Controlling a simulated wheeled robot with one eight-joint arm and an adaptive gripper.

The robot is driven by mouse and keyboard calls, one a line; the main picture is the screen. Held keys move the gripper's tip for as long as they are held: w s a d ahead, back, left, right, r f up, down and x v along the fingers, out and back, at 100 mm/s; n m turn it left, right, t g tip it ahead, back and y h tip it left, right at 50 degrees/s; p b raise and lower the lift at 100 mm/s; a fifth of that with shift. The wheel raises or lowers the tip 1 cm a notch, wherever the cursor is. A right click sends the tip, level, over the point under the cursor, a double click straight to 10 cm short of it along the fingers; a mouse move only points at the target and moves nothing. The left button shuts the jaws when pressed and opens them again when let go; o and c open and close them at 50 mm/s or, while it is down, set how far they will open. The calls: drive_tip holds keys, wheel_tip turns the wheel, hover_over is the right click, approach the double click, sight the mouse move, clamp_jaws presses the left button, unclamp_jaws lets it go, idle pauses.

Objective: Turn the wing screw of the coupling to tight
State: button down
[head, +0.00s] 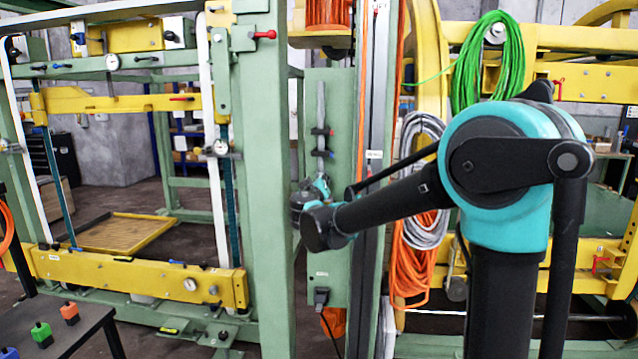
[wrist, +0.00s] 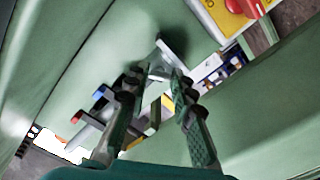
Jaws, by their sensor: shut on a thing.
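In the wrist view, my gripper (wrist: 156,78) has its two dark, ribbed fingers pointing at a green painted surface. They are closed around a small grey metal piece, the wing screw (wrist: 164,55), which shows between and just beyond the fingertips. Its lower part and most of the coupling are hidden by the fingers, so I cannot tell its turning angle. In the head view, my arm reaches left to the green post, and my wrist hides the fingertips, the screw and the coupling.
A yellow plate with a red handle (wrist: 262,8) lies at the upper right of the wrist view. In the head view, a green panel (head: 342,255) stands behind my wrist, with orange cable (head: 416,262) to its right. A dark table (head: 70,328) is at the lower left.

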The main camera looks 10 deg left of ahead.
drive_tip(key=m, duration=0.6)
drive_tip(key=shift+m, duration=0.3)
idle(0.4)
drive_tip(key=c, duration=1.3)
unclamp_jaws()
drive_tip(key=s, duration=1.2)
drive_tip(key=shift+a, duration=0.25)
